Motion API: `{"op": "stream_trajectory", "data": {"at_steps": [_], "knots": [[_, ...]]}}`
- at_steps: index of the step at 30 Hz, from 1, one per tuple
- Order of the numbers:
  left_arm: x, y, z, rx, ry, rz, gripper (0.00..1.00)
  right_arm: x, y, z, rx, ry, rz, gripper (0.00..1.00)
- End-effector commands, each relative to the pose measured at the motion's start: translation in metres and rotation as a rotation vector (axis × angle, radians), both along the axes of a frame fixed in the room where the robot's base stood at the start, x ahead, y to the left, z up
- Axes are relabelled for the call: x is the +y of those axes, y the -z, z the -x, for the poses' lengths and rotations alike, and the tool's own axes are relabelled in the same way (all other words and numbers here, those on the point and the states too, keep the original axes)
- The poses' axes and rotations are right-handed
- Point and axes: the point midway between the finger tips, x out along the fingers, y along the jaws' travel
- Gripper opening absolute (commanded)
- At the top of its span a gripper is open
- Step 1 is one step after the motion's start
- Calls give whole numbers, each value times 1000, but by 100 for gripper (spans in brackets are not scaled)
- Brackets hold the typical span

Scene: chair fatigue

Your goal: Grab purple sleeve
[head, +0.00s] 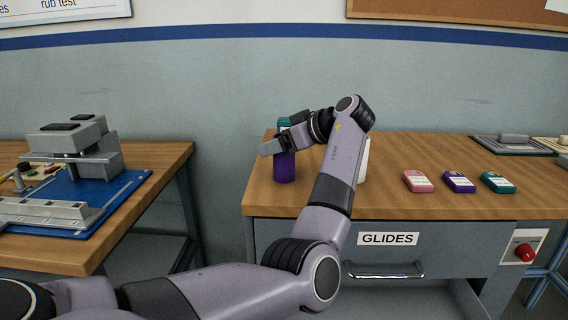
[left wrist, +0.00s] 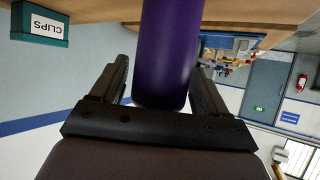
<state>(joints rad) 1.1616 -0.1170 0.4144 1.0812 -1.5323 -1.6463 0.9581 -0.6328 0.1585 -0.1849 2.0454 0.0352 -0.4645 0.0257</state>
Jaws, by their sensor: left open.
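The purple sleeve (head: 284,168) is a dark purple cylinder standing upright near the left end of the right-hand wooden bench. In the left wrist view the sleeve (left wrist: 167,60) lies between the two black fingers of my left gripper (left wrist: 161,66). The fingers are open, one on each side of it. A gap shows beside the left finger; the right finger is close to the sleeve, and I cannot tell whether it touches. In the head view my left gripper (head: 274,147) covers the sleeve's top. My right gripper is not in view.
A green bin marked CLIPS (left wrist: 40,25) is behind the sleeve. Pink (head: 418,181), purple (head: 458,182) and teal (head: 497,182) flat pieces lie to the right on the bench (head: 380,204). A drawer marked GLIDES (head: 390,255) is below. A left bench (head: 150,160) carries a blue-based fixture.

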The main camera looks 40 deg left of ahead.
Motion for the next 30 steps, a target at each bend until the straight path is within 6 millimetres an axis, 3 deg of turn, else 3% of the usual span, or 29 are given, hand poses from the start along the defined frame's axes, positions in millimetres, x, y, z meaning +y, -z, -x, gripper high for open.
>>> {"op": "stream_trajectory", "data": {"at_steps": [9, 10, 15, 25, 30], "knots": [[6, 4, 1, 0, 1, 0, 75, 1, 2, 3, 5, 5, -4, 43], [6, 4, 1, 0, 1, 0, 69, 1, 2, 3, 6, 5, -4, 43], [6, 4, 1, 0, 1, 0, 18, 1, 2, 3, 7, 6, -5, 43], [6, 1, 1, -1, 0, 0, 17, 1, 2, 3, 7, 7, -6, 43], [6, -12, 0, -3, 2, -1, 17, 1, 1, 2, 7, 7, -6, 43]]}}
